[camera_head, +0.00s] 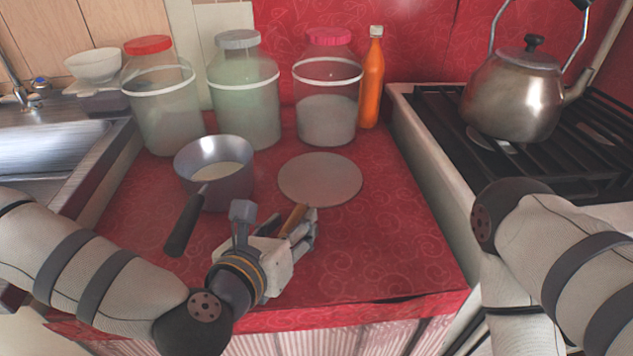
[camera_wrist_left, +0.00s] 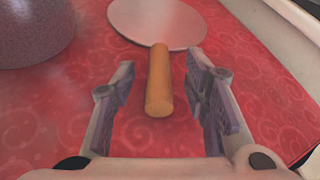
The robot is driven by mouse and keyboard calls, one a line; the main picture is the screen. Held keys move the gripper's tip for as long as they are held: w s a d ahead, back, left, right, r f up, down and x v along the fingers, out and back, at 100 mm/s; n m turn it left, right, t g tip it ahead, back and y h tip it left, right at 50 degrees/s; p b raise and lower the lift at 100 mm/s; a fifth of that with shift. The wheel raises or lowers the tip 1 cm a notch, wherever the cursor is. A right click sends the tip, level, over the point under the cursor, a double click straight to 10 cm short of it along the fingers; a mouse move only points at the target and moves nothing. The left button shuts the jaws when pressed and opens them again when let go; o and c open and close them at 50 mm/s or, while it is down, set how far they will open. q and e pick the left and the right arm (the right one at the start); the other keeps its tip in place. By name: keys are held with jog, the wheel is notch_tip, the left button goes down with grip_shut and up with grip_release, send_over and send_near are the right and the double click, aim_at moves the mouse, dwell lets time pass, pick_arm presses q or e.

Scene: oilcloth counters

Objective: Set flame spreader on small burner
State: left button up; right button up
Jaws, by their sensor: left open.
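The flame spreader is a flat grey disc (camera_head: 320,179) with a wooden handle (camera_head: 294,219), lying on the red counter. In the left wrist view its disc (camera_wrist_left: 157,22) is at the top and its handle (camera_wrist_left: 159,82) points toward me. My left gripper (camera_head: 277,219) is open, with its fingers on either side of the handle; in the left wrist view a gap shows between the handle and each finger (camera_wrist_left: 160,105). The stove's burner grate (camera_head: 440,110) is at the right; the kettle (camera_head: 516,95) stands on it. My right arm shows at the right, but its gripper is out of view.
A saucepan (camera_head: 225,184) with a dark handle stands left of the disc. Three lidded jars (camera_head: 162,110) and an orange bottle (camera_head: 372,80) stand along the back. A sink (camera_head: 45,150) is at the left. The counter right of the disc (camera_head: 400,220) is clear.

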pick_arm(q)
jog(key=shift+x, duration=0.9)
grip_shut()
jog(key=shift+a, duration=0.1)
